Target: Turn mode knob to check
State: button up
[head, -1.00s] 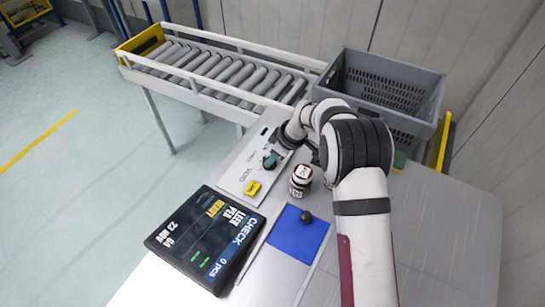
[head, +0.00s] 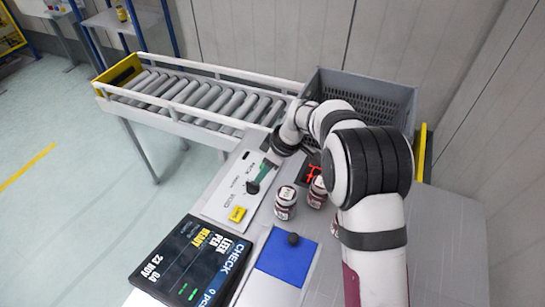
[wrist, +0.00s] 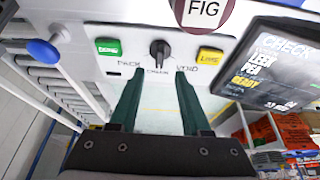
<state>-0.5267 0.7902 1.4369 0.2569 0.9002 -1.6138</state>
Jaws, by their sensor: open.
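The mode knob (wrist: 158,52) is a dark knob on the pale control panel (head: 225,205). Its grip stands upright in the wrist view, in line with the CHECK label below it; PACK is at left and VOID at right. In the head view the knob (head: 252,187) shows just in front of my fingers. My gripper (wrist: 157,75) is open, its two green fingers spread below the knob and apart from it, holding nothing. The display (head: 195,262) reads CHECK at its top; it also shows in the wrist view (wrist: 270,65).
A green button (wrist: 108,47) and a yellow button (wrist: 210,56) flank the knob. Jars (head: 285,203) stand beside the panel, near a blue mat (head: 286,262) with a dark knob-like piece on it. A roller conveyor (head: 190,100) and a grey crate (head: 385,95) lie behind.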

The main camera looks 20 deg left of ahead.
jog(key=v, duration=0.8)
jog(key=s+d+r+m+h, duration=0.1)
jog(key=s+d+r+m, duration=0.35)
jog(key=d, duration=0.25)
jog(key=s+d+r+m, duration=0.3)
jog(key=s+d+m, duration=0.2)
jog(key=d, duration=0.3)
jog(key=s+d+f+m, duration=0.1)
jog(key=s+d+m, duration=0.4)
jog(key=s+m, duration=0.2)
jog(key=s+d+f+m+h, duration=0.1)
jog(key=s+d+m, duration=0.5)
jog(key=s, duration=0.5)
jog(key=shift+s+f+m+h, duration=0.3)
jog(key=shift+s+m, duration=0.05)
jog(key=shift+m, duration=0.2)
